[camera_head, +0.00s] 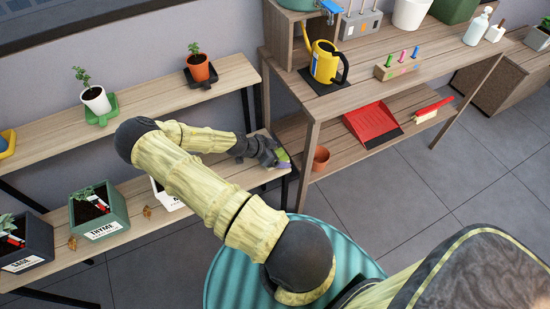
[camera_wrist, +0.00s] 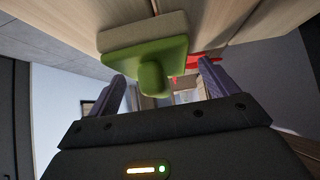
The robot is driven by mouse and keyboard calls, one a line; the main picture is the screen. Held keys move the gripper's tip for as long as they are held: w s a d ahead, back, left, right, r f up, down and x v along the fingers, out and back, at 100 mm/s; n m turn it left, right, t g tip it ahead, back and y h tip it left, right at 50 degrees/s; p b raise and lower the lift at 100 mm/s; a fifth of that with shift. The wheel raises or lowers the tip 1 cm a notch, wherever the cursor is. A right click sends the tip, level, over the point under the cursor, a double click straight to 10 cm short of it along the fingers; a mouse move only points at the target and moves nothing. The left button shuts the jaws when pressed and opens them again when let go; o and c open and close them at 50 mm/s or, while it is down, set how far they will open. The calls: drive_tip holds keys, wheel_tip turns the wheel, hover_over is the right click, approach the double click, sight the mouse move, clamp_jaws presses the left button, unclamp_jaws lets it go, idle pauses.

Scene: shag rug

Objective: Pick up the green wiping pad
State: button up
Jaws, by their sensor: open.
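The green wiping pad (camera_head: 283,155) is at the right end of the lower plant shelf, largely hidden by my gripper (camera_head: 270,155) in the head view. In the wrist view the green pad (camera_wrist: 145,57) shows a green plate with a rounded knob and a pale grey-beige layer on the other side. My gripper (camera_wrist: 161,80) is open, with its purple-grey fingers on either side of the knob. I see gaps between the knob and both fingers. Whether the pad touches the shelf is hard to tell.
The lower shelf (camera_head: 143,212) also holds a green THYME planter (camera_head: 99,212) and a partly hidden white item. My arm crosses above this shelf. A terracotta pot (camera_head: 321,158) and red dustpan (camera_head: 371,122) are on the neighbouring bench's lower shelf. Grey floor (camera_head: 400,190) is clear at right.

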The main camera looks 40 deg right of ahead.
sight(278, 151)
idle(0.5)
drive_tip(key=shift+d, duration=0.1)
drive_tip(key=c, duration=1.1)
wheel_tip(278, 151, up, 10)
drive_tip(key=shift+f+p, duration=0.1)
drive_tip(key=shift+p, duration=0.35)
